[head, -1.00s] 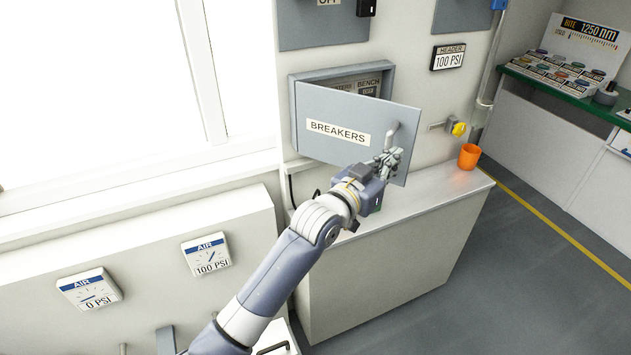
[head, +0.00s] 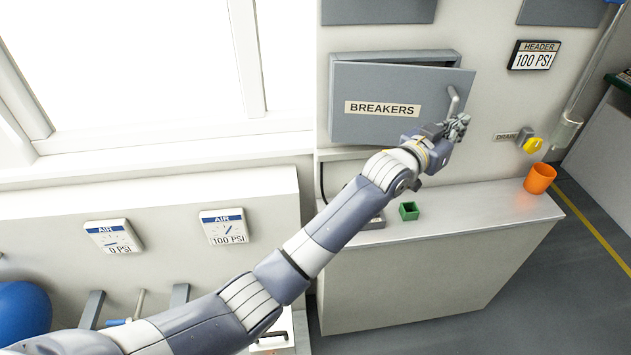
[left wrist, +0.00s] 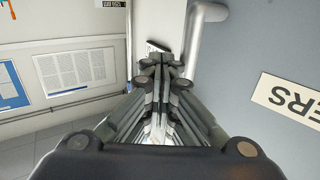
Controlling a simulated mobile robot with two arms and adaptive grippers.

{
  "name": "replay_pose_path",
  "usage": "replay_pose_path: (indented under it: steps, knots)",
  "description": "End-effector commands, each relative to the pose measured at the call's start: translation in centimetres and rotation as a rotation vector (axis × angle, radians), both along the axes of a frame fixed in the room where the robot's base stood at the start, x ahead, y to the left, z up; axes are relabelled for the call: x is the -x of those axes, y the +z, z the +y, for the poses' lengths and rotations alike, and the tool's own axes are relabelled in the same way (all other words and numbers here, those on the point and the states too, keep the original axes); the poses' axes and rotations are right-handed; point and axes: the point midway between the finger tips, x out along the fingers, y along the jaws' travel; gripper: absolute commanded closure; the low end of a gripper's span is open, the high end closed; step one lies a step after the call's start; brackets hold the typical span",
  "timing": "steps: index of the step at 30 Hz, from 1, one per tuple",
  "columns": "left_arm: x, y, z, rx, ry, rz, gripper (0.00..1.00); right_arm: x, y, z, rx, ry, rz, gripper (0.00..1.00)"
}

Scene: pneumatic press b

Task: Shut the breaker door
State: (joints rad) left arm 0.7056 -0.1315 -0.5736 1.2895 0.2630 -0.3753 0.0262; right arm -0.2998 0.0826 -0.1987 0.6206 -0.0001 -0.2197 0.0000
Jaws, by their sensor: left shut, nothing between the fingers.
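The grey breaker door (head: 385,85), labelled BREAKERS, is hinged on its left side and stands slightly ajar from its box (head: 400,57). The box's top edge shows behind it. A grey handle (head: 453,102) is near the door's right edge. My left gripper (head: 460,125) is shut and empty, just below the handle at the door's lower right. In the left wrist view the shut fingers (left wrist: 160,75) point up beside the handle (left wrist: 205,30) and the door face (left wrist: 262,60). Whether they touch the door I cannot tell. My right gripper is not in view.
Below the door is a counter (head: 470,208) with a green block (head: 409,211) and an orange cup (head: 540,178). A yellow drain valve (head: 532,145) is on the wall at right. Air gauges (head: 224,227) are at left.

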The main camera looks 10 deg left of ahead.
Motion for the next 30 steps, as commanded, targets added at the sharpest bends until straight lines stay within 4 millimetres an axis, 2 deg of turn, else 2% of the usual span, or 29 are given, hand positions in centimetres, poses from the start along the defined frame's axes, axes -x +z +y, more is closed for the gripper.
replay_pose_path:
  steps: [1, 3, 12, 30]
  knots:
    - [-0.7, -0.4, 0.0, -0.001, 0.000, -0.002, 1.00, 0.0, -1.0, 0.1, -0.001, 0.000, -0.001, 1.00]
    - [-1.6, -0.4, 0.1, -0.002, 0.000, -0.003, 1.00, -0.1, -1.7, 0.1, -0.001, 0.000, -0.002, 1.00]
    - [-4.1, -0.2, 0.3, 0.000, 0.000, -0.001, 1.00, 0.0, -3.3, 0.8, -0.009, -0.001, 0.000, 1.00]
    - [-4.6, 0.0, 0.3, 0.001, -0.002, 0.000, 1.00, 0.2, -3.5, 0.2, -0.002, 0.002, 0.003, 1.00]
